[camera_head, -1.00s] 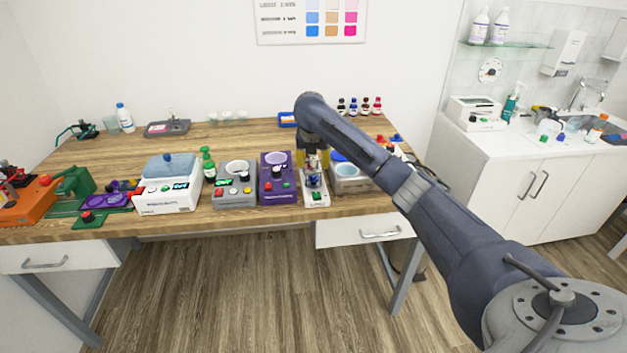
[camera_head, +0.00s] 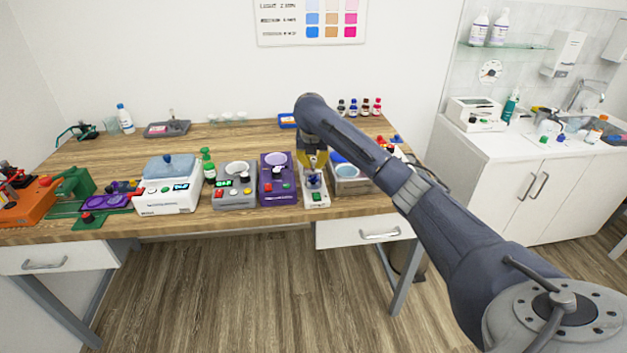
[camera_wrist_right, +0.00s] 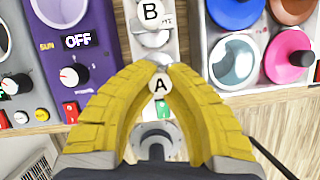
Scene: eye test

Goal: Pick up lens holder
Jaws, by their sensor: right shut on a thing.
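My right gripper (camera_head: 313,168) is over a narrow white device (camera_head: 316,198) near the front edge of the wooden table. In the right wrist view, its yellow fingers (camera_wrist_right: 160,72) come together around a small silver and white piece marked A (camera_wrist_right: 160,86), which appears to be the lens holder. The fingers are shut on it and hide most of its shape. I cannot tell whether it is clear of the device. A second round piece marked B (camera_wrist_right: 151,13) is just beyond it. My left gripper is not in view.
A purple device (camera_head: 277,185) is close on the left, with a grey one (camera_head: 234,197) beyond it. A grey box with round wells (camera_head: 351,184) is close on the right. The table's middle is mostly clear.

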